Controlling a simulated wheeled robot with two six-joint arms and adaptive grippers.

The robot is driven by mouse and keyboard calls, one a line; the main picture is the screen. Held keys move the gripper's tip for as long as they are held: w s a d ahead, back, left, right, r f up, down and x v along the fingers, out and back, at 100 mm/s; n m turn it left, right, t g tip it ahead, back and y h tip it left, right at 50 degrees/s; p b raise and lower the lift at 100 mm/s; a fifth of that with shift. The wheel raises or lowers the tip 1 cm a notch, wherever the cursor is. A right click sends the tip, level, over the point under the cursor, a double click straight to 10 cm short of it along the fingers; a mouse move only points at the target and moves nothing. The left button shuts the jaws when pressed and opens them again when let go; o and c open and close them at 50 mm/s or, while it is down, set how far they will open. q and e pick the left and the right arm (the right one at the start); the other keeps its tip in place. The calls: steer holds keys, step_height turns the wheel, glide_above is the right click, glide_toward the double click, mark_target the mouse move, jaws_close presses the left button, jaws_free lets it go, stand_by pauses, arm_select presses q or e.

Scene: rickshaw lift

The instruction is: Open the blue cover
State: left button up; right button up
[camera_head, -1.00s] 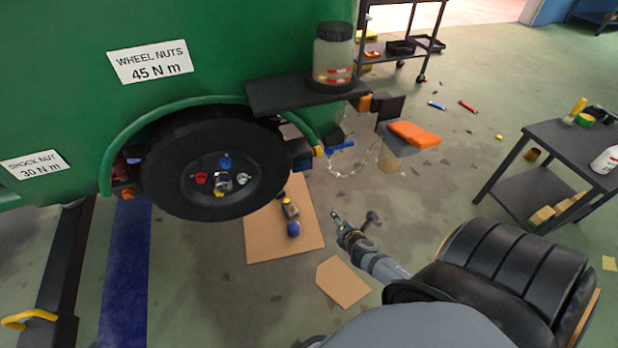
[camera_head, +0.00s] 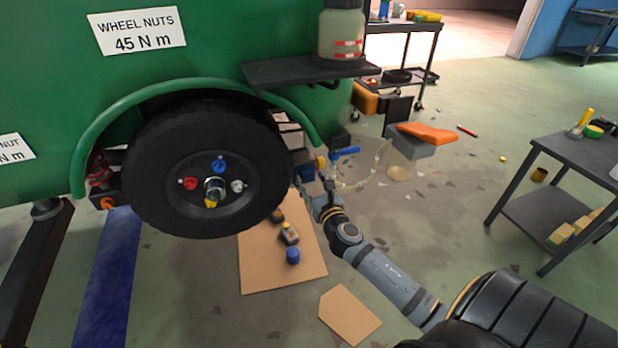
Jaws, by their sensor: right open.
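Several blue things show, and I cannot tell for certain which is the blue cover. A blue round cap (camera_head: 293,256) lies on the cardboard sheet (camera_head: 262,275). My right gripper (camera_head: 315,187) is open and empty, just below the small blue part; whether they touch is unclear. My left gripper is out of view.
The black wheel (camera_head: 208,170) with coloured nuts is left of my gripper, under the green fender. A black shelf (camera_head: 290,73) with a jar juts out above. A clear hose (camera_head: 365,178) and grey box with orange top (camera_head: 425,134) are to the right.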

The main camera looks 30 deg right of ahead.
mark_target(306, 177)
steer(key=shift+x, duration=1.3)
steer(key=shift+c, duration=0.3)
